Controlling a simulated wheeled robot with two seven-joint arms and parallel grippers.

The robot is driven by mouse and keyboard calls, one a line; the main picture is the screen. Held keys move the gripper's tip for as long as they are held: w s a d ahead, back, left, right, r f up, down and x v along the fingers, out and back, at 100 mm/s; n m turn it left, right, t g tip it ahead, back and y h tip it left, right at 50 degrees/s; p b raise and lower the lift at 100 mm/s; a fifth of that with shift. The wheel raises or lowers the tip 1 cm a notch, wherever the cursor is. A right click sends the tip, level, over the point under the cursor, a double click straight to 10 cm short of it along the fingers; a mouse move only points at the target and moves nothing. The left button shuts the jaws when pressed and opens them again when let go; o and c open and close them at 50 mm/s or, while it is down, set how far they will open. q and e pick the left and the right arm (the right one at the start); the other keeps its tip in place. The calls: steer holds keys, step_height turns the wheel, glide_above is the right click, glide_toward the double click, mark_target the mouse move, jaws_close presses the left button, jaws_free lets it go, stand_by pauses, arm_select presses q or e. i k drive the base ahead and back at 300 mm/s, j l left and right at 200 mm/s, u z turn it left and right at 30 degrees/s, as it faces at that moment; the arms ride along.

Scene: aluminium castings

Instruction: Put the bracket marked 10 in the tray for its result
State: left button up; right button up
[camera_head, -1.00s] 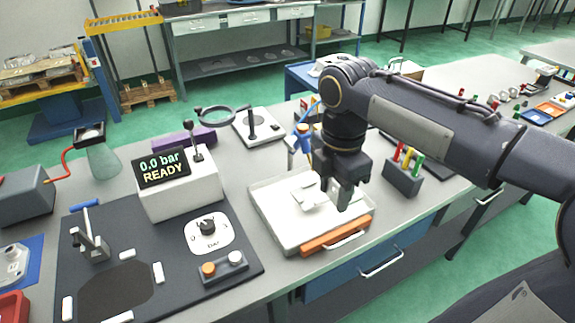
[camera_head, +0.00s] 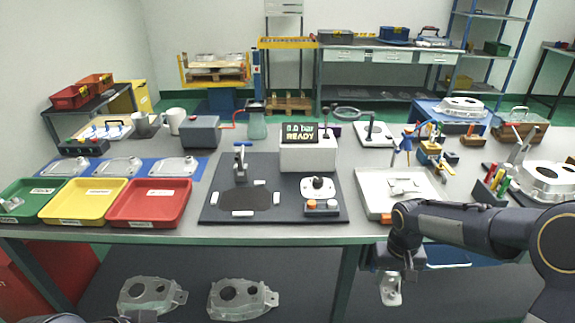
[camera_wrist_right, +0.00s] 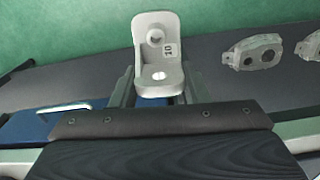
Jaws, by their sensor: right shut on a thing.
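The bracket marked 10 (camera_wrist_right: 160,55) is a pale grey L-shaped casting with a hole in each leg. My right gripper (camera_wrist_right: 158,98) is shut on it, and the "10" label faces the right wrist camera. In the head view the bracket (camera_head: 391,290) hangs below my right gripper (camera_head: 396,268), in front of the bench's front edge and below its top. Three trays stand at the bench's left: a green tray (camera_head: 14,217), a yellow tray (camera_head: 62,219) and a red tray (camera_head: 125,220). A small part lies in the green tray. My left gripper is not in view.
A dark test mat (camera_head: 215,212) with a clamp and a display (camera_head: 300,133) reading "0.0 bar READY" fills the bench middle. A white tray (camera_head: 366,203) holds pale parts. Castings (camera_head: 243,299) lie on the shelf below.

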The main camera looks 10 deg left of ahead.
mark_target(38, 207)
steer(key=j+u, duration=0.15)
steer(key=u, duration=0.3)
steer(key=j+u, duration=0.15)
steer(key=u, duration=0.35)
steer(key=i+u, duration=0.1)
steer(key=u, duration=0.35)
steer(key=i+j+u, duration=0.1)
steer(key=u, duration=0.4)
